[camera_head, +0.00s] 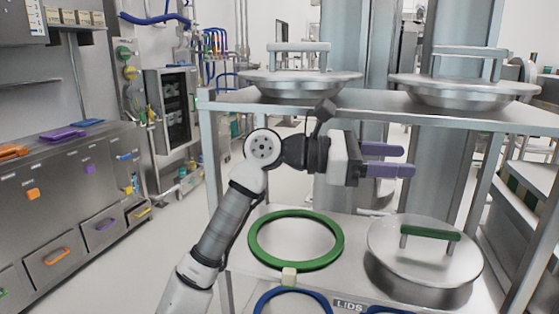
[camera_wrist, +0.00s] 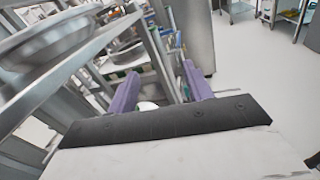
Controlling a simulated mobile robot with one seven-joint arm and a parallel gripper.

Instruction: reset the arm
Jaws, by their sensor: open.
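My gripper (camera_head: 398,160) is open and empty, with its two purple fingers pointing right in the head view. It is in front of the metal rack, below the top shelf and above the lower shelf. My arm rises from the bottom of the picture and bends at the elbow toward the right. In the wrist view the two purple fingers of my gripper (camera_wrist: 160,85) stand apart with nothing between them.
Two steel lids (camera_head: 300,82) (camera_head: 464,90) sit on the top shelf (camera_head: 350,101). Below my gripper are a green ring (camera_head: 254,246) and a green-handled lid (camera_head: 425,262). A blue ring (camera_head: 262,300) shows at the bottom. Drawers (camera_head: 60,210) stand left; floor between is clear.

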